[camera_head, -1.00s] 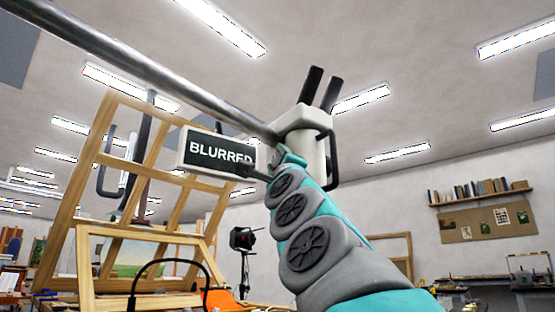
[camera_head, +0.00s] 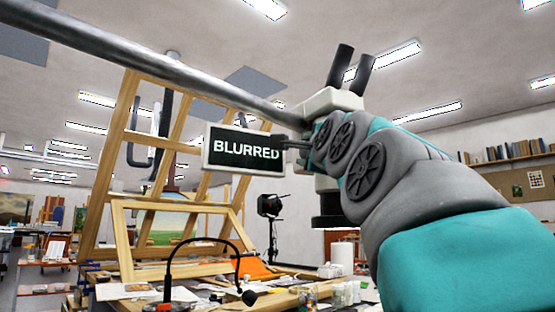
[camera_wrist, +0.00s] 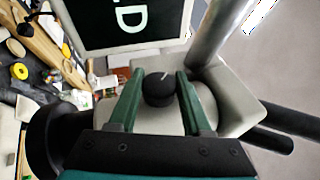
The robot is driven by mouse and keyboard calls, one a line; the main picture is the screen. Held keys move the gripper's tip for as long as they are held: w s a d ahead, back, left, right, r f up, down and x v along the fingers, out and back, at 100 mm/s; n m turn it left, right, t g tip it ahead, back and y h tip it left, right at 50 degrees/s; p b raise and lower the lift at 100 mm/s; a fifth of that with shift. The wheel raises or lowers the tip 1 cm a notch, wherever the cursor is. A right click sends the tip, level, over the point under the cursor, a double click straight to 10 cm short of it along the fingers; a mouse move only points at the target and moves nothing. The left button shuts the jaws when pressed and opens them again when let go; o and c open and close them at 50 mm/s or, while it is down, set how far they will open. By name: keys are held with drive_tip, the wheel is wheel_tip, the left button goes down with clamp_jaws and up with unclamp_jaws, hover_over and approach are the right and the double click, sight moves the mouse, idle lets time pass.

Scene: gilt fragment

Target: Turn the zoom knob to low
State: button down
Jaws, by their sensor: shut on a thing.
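The zoom knob (camera_wrist: 159,88) is a round black dial with a white line mark, seen in the wrist view on the side of the pale microscope head (camera_wrist: 228,88). The mark points up and slightly right in that view. My gripper (camera_wrist: 160,80) is shut on the knob, one green finger on each side. In the head view the microscope head (camera_head: 332,100) has two black eyepieces on top and hangs on a metal boom. My arm hides the knob there. A display (camera_head: 244,150) beside the head reads "BLURRED"; its edge also shows in the wrist view (camera_wrist: 125,22).
The metal boom (camera_head: 150,68) runs from the upper left to the microscope head. A wooden easel frame (camera_head: 120,150) stands behind the display. Below is a cluttered table with a black gooseneck lamp (camera_head: 205,241), jars (camera_head: 345,292) and an orange cloth (camera_head: 255,268).

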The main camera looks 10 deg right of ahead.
drive_tip(key=shift+f+n+g, duration=0.1)
drive_tip(key=shift+n+g, duration=0.4)
drive_tip(key=shift+g, duration=0.8)
idle(0.4)
drive_tip(key=shift+c, duration=1.8)
unclamp_jaws()
drive_tip(key=s+b, duration=0.1)
drive_tip(key=s, duration=0.6)
drive_tip(key=shift+s+d, duration=0.25)
drive_tip(key=shift+s, duration=0.15)
drive_tip(key=shift+f, duration=0.1)
